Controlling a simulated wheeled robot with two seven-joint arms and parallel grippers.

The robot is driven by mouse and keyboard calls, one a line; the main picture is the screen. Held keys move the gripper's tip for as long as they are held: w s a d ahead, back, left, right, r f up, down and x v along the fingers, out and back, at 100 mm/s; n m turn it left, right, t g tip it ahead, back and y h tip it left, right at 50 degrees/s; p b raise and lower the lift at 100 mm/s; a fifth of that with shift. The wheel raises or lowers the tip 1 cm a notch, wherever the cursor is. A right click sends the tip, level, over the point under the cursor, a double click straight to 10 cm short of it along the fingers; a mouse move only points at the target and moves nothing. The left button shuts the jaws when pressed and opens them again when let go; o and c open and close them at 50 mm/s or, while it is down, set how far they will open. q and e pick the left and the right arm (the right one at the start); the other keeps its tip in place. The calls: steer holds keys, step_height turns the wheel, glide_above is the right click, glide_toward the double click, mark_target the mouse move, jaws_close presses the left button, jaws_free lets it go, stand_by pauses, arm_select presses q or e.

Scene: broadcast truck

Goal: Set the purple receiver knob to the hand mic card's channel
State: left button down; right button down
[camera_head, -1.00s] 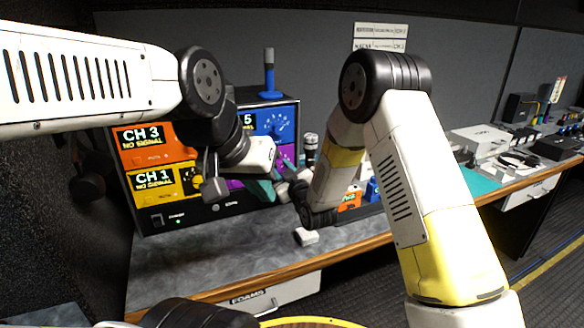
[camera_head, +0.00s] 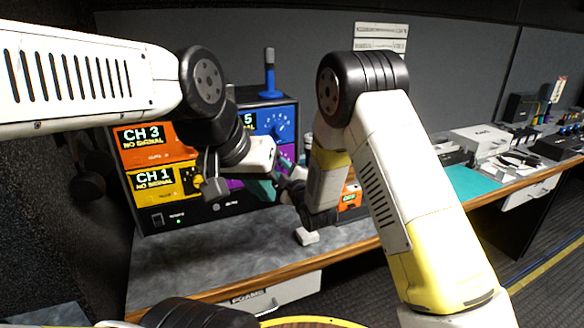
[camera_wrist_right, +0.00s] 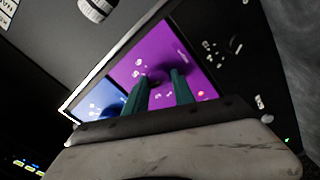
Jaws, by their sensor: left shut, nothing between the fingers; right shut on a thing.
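The purple receiver panel (camera_head: 287,153) is at the lower right of the receiver rack, partly hidden by my arms; its channel reading is covered. In the right wrist view the panel (camera_wrist_right: 185,60) fills the middle, with a dark round knob (camera_wrist_right: 157,72) on it. My right gripper (camera_wrist_right: 160,80) is shut on that knob, one teal finger on each side. In the head view its fingers are partly covered. I cannot make out a hand mic card.
The orange receiver (camera_head: 152,143) reads CH 3 and the yellow one (camera_head: 160,181) reads CH 1, both with no signal. The blue receiver (camera_head: 272,122) shows a 5. A blue-banded handheld mic (camera_head: 269,75) stands on the rack.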

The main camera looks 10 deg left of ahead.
stand_by(0.5)
steer(key=c, duration=1.1)
jaws_free()
steer(key=shift+o, duration=0.2)
steer(key=v, duration=0.7)
steer(key=shift+s+d, duration=0.25)
steer(key=shift+s, duration=0.1)
